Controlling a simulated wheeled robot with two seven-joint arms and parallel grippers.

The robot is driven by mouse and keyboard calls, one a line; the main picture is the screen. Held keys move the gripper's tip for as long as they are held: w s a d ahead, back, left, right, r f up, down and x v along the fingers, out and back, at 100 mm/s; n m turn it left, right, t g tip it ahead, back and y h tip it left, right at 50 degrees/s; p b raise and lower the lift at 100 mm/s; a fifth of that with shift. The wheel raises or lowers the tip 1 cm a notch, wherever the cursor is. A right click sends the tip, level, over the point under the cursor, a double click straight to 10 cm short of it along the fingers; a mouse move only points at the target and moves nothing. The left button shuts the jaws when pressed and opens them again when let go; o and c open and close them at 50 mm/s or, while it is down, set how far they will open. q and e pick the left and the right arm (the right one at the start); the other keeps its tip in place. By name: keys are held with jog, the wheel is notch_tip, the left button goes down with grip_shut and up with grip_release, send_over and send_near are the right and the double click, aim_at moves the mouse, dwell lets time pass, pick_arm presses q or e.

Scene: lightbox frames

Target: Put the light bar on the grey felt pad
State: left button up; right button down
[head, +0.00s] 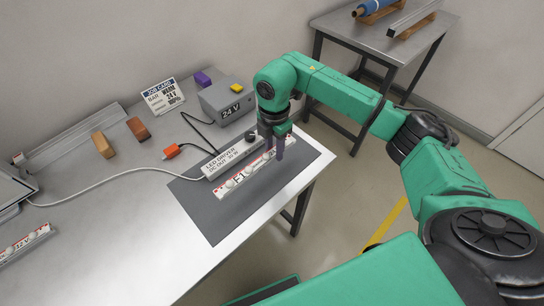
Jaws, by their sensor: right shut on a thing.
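The light bar (231,186) is a long white strip with round lamps and red end marks. It lies lengthwise over the dark grey felt pad (222,217), at or just above its surface; I cannot tell whether it touches. My right gripper (272,154) points down over the bar's far half and is shut on it, hiding part of it. The pad lies near the bench's right edge. My left gripper is not in view.
A white LED driver box (228,160) sits close behind the bar. A 24 V power box (228,101), an orange connector (172,151), brown blocks (103,145), a job card (163,97) and a 12 V bar (25,243) are on the bench (135,235). Its front middle is clear.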

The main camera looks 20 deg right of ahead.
aim_at(274, 168)
notch_tip(274, 168, down, 6)
jog(key=shift+a+r+p, duration=0.1)
jog(key=shift+p, duration=0.45)
jog(key=shift+f, duration=0.45)
jog(key=c, duration=0.5)
grip_release()
jog(key=shift+r, duration=0.1)
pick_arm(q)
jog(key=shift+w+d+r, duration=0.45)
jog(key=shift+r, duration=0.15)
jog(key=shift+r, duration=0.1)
pick_arm(e)
jog(key=shift+r, duration=0.1)
notch_tip(274, 168, up, 12)
jog(key=b, duration=0.2)
jog(key=shift+r+b, duration=0.1)
jog(key=shift+b, duration=0.25)
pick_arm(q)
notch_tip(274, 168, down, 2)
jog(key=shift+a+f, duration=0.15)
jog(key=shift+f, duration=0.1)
